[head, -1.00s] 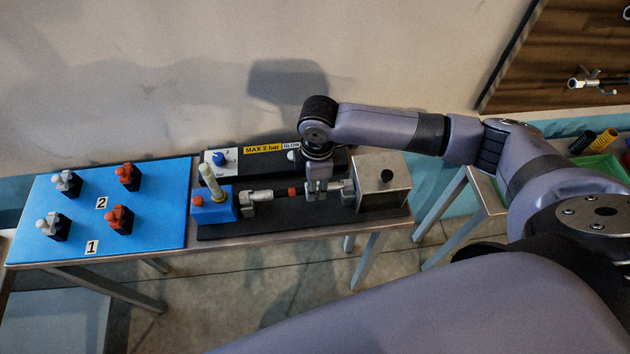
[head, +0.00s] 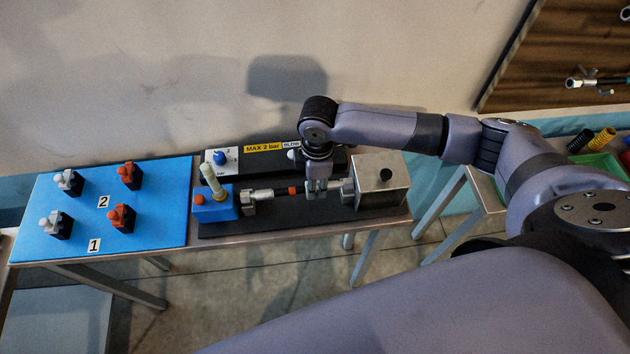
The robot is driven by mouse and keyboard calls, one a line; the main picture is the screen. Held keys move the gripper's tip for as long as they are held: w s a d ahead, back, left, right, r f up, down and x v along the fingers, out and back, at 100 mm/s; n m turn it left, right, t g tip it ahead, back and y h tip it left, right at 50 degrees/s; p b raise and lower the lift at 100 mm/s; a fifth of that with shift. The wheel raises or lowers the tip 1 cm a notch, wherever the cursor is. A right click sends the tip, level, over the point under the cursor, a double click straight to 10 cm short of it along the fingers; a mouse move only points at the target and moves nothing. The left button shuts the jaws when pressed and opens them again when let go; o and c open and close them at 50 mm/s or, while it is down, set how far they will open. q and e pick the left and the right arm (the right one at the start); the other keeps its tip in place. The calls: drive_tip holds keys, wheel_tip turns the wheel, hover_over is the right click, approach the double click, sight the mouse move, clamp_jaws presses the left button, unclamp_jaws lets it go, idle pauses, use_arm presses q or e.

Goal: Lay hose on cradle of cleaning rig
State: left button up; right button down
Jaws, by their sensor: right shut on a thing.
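The cleaning rig stands on a black base plate (head: 285,221) on the table. A blue block (head: 212,208) with a pale upright bottle-like part (head: 212,183) is at its left end, and a metal box (head: 384,186) with a black knob is at its right end. My left gripper is not in view.
Behind is a black panel with a blue knob (head: 220,158) and a yellow "MAX 2 bar" label (head: 262,149). A blue mat (head: 150,215) at left carries grey and red fittings. A green tray (head: 604,167) and coiled hoses (head: 604,139) are at far right.

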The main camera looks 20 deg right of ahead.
drive_tip(key=shift+f, duration=0.45)
idle(0.5)
drive_tip(key=c, duration=1.3)
unclamp_jaws()
drive_tip(key=shift+f, duration=0.1)
drive_tip(key=r, duration=1.2)
drive_tip(key=shift+d, duration=0.2)
